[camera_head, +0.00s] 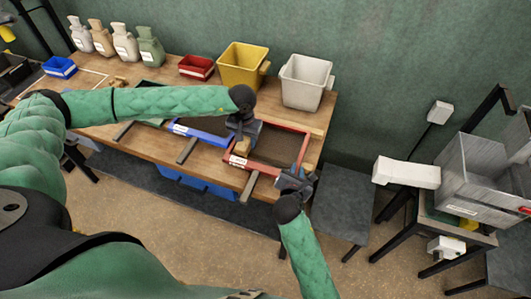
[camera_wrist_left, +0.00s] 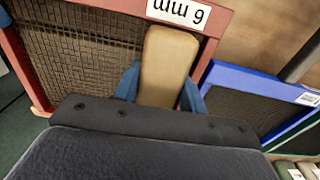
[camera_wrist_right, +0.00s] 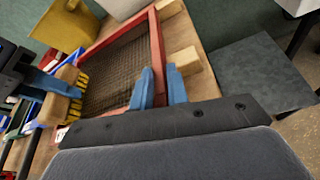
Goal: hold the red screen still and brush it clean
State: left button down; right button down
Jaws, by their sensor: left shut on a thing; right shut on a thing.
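The red screen (camera_head: 288,127) lies on the workbench near its right end. Its dark mesh (camera_wrist_right: 125,72) and "6 mm" label (camera_wrist_left: 178,11) show in the wrist views. My right gripper (camera_wrist_right: 160,88) is shut on the screen's red frame at the right front, seen in the head view (camera_head: 293,184). My left gripper (camera_head: 241,136) is shut on a wooden brush (camera_wrist_left: 168,66), over the screen's left side. The brush's yellow bristles (camera_wrist_right: 78,85) face the mesh in the right wrist view. I cannot tell whether they touch it.
A blue-framed screen (camera_head: 205,133) lies just left of the red one. A yellow bin (camera_head: 243,65), a white bin (camera_head: 306,80) and a small red bin (camera_head: 196,67) stand behind. Wooden blocks (camera_wrist_right: 181,62) sit beside the screen. A dark grey platform (camera_head: 343,190) is right of the bench.

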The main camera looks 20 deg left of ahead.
aim_at(273, 147)
pick_arm(q)
jog(key=shift+d, duration=1.05)
jog(key=shift+d, duration=0.1)
jog(key=shift+s+d+f, duration=0.1)
jog(key=shift+s+d, duration=0.05)
jog(key=shift+d, duration=3.3)
jog(key=shift+s+d, duration=0.15)
jog(key=shift+d, duration=3.3)
jog(key=shift+w, duration=0.1)
jog(key=shift+w+d, duration=0.2)
jog(key=shift+w, duration=1.6)
jog(key=shift+a, duration=3.75)
